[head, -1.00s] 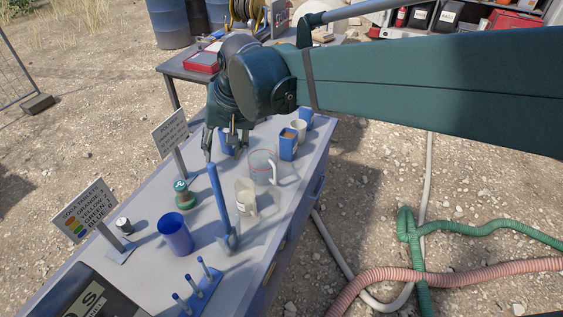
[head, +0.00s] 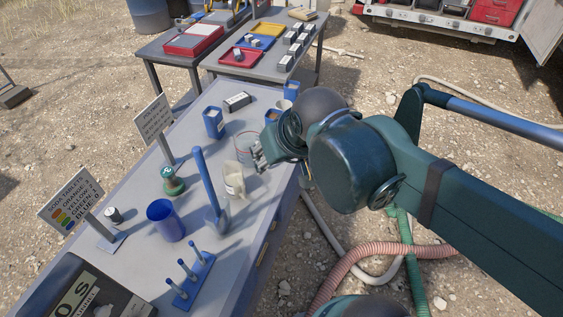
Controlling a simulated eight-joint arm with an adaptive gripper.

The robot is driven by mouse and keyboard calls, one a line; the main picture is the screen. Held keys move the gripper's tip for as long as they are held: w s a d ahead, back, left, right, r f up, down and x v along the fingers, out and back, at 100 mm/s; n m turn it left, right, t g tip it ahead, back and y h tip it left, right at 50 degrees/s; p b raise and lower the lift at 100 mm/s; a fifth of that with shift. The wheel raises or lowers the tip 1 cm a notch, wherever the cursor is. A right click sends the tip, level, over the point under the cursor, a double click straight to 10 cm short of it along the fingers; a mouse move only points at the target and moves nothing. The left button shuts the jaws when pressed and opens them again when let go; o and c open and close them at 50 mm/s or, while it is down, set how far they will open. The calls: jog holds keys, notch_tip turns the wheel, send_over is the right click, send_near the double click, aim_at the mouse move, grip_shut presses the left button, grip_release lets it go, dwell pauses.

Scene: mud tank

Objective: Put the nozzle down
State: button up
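My gripper (head: 260,155) is above the right edge of the grey workbench (head: 130,216), beside the glass jug (head: 243,146) and the clear beaker (head: 234,180). Its fingers point left and partly overlap the jug. They are too small to show whether they are open or shut. I cannot make out a nozzle in or near them. A blue rack with upright pegs (head: 190,282) stands at the bench's near end. A small green fitting with a round top (head: 172,181) stands near the bench's left edge.
A tall blue upright tool (head: 207,190) and a blue cup (head: 166,222) stand on the bench. Blue containers (head: 213,122) are farther back, with a labelled box (head: 237,101). Sign stands (head: 155,120) line the left edge. Hoses (head: 385,262) lie on the ground right.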

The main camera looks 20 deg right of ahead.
jog(key=shift+s+d+f+t, duration=0.15)
jog(key=shift+s+d+f, duration=0.15)
jog(key=shift+s+d, duration=0.15)
jog(key=shift+s+d+f+t, duration=0.15)
jog(key=shift+s+d+f, duration=0.15)
jog(key=shift+s, duration=0.2)
dwell(0.7)
